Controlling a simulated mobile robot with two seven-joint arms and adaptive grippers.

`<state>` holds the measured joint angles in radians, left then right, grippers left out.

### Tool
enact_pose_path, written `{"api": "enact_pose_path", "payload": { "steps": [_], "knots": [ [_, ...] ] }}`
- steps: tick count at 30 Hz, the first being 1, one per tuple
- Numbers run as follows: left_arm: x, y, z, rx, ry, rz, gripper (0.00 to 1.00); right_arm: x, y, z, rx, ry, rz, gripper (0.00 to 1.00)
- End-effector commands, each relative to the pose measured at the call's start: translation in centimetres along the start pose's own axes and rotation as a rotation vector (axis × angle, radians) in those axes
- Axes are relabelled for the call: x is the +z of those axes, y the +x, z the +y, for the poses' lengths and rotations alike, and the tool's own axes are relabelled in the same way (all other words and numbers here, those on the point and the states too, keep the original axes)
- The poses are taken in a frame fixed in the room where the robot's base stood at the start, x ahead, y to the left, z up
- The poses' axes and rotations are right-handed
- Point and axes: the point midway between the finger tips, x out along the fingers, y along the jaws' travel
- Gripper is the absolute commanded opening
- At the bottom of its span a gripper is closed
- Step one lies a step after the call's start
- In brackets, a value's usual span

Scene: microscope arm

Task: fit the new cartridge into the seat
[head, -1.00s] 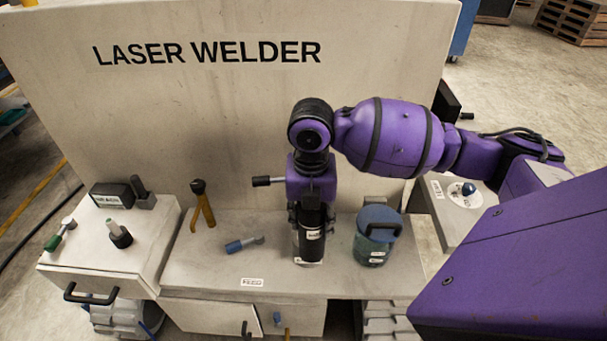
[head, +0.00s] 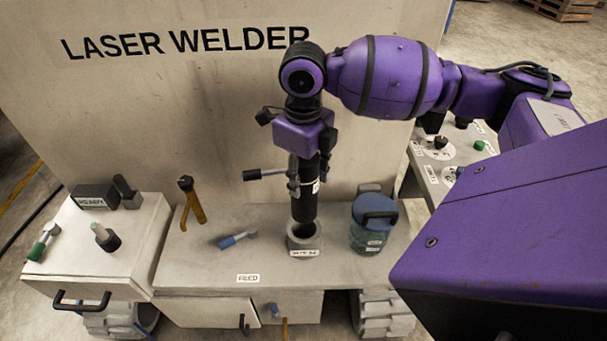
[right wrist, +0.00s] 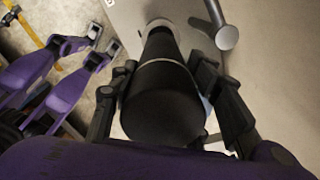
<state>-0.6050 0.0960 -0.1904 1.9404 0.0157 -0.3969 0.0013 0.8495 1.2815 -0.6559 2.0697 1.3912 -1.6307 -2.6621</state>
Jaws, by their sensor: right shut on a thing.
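A black cylindrical cartridge (head: 304,207) stands upright in my right gripper (head: 306,183), which is shut around its upper part. The gripper points straight down. A pale band around the cartridge shows in the right wrist view (right wrist: 160,95). The seat, a short grey ring (head: 303,243) with a label on its front, stands on the bench below. The cartridge's lower end is over the seat's dark opening. I cannot tell from this angle whether it is just above the rim or slightly inside.
A lever (head: 264,174) juts left beside my right gripper. The bench (head: 205,275) front is clear.

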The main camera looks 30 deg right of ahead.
Motion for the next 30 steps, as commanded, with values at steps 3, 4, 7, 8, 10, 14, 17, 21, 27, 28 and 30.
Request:
{"api": "enact_pose_path", "payload": {
  "steps": [3,4,7,8,10,14,17,21,27,28,30],
  "knots": [
    [-0.6,-0.1,-0.1,0.0,0.004,0.01,0.66,0.1,-0.4,0.0,-0.001,0.001,-0.004,0.03],
    [-0.4,-0.1,-0.1,0.0,0.004,0.006,0.66,0.1,-0.2,0.0,-0.001,0.001,-0.003,0.03],
    [0.1,-0.1,-0.1,0.0,0.003,-0.002,0.66,0.1,0.6,0.0,0.0,0.001,0.001,0.03],
    [0.2,-0.1,-0.1,0.0,0.003,-0.005,0.66,0.1,0.8,0.0,0.001,0.001,0.002,0.03],
    [0.6,0.0,-0.1,0.0,0.002,-0.01,0.66,0.0,1.5,0.0,0.002,0.001,0.004,0.03],
    [1.2,0.1,0.0,-0.001,-0.001,-0.018,0.66,0.0,2.7,0.0,0.002,0.001,0.005,0.03],
    [1.5,0.1,0.0,-0.004,-0.006,-0.021,0.66,0.0,3.7,0.0,0.002,0.001,0.004,0.03],
    [1.6,0.3,0.0,-0.007,-0.011,-0.021,0.66,0.0,4.9,0.0,0.001,0.001,0.004,0.03],
    [1.3,0.6,0.0,-0.007,-0.011,-0.013,0.66,0.1,5.7,0.0,0.0,0.001,0.0,0.03],
    [1.2,0.6,0.0,-0.007,-0.011,-0.011,0.66,0.1,5.7,0.0,0.0,0.001,0.0,0.03],
    [1.0,0.7,0.0,-0.007,-0.01,-0.007,0.66,0.1,5.7,0.0,0.0,0.001,-0.001,0.03]
  ]
}}
